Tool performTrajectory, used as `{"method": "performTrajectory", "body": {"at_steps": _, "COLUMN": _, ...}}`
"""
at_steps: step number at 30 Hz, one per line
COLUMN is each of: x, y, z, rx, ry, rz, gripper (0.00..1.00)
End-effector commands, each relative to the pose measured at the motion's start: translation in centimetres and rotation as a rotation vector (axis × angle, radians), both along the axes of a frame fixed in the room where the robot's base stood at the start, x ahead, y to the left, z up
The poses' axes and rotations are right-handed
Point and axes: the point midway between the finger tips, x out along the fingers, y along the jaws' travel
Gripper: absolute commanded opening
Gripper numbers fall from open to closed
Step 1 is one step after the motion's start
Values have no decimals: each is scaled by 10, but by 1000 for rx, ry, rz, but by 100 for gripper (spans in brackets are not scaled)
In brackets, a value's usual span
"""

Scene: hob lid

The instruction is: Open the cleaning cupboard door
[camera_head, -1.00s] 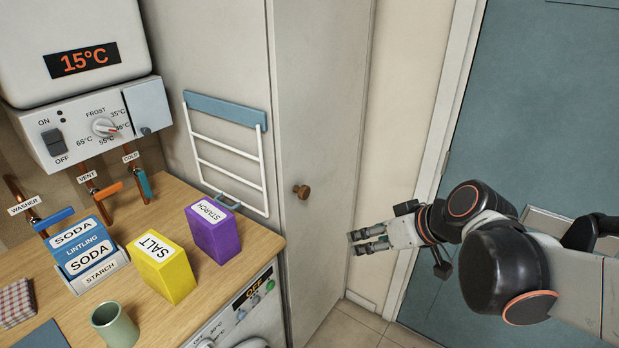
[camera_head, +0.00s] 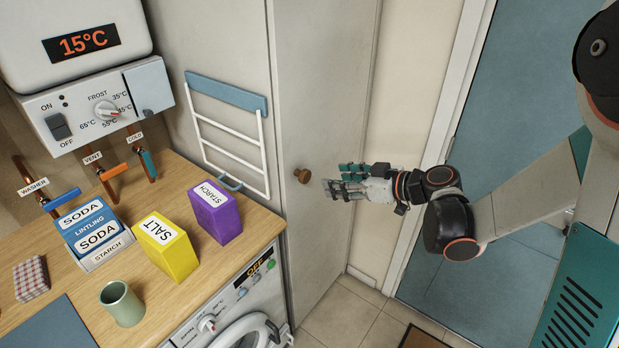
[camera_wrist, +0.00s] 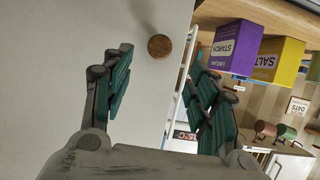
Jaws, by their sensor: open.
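The cleaning cupboard door (camera_head: 325,95) is a tall pale grey panel, and it looks shut. Its round brown wooden knob (camera_head: 303,176) sits near the door's left edge; it also shows in the wrist view (camera_wrist: 159,46), beyond and between the fingers. My gripper (camera_head: 328,188) is just right of the knob in the head view, pointing left at it. In the wrist view my gripper (camera_wrist: 160,100) has its two green-padded fingers spread wide with nothing between them. The knob appears apart from the fingertips.
A white rack with a blue top bar (camera_head: 228,135) hangs left of the door. The wooden counter (camera_head: 160,300) holds a yellow salt box (camera_head: 165,245), a purple starch box (camera_head: 214,212) and a green cup (camera_head: 121,303). A washing machine (camera_head: 235,325) stands below.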

Motion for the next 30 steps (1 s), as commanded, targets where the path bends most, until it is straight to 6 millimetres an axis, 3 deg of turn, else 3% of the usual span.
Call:
{"method": "performTrajectory", "body": {"at_steps": 9, "x": 36, "y": 47, "z": -27, "rx": -1, "ry": 1, "rz": 3, "gripper": 53}}
{"method": "performTrajectory", "body": {"at_steps": 15, "x": 53, "y": 69, "z": -37, "rx": 0, "ry": 2, "rz": 1, "gripper": 53}}
{"method": "performTrajectory", "body": {"at_steps": 30, "x": 62, "y": 79, "z": -41, "rx": 0, "ry": 2, "rz": -2, "gripper": 53}}
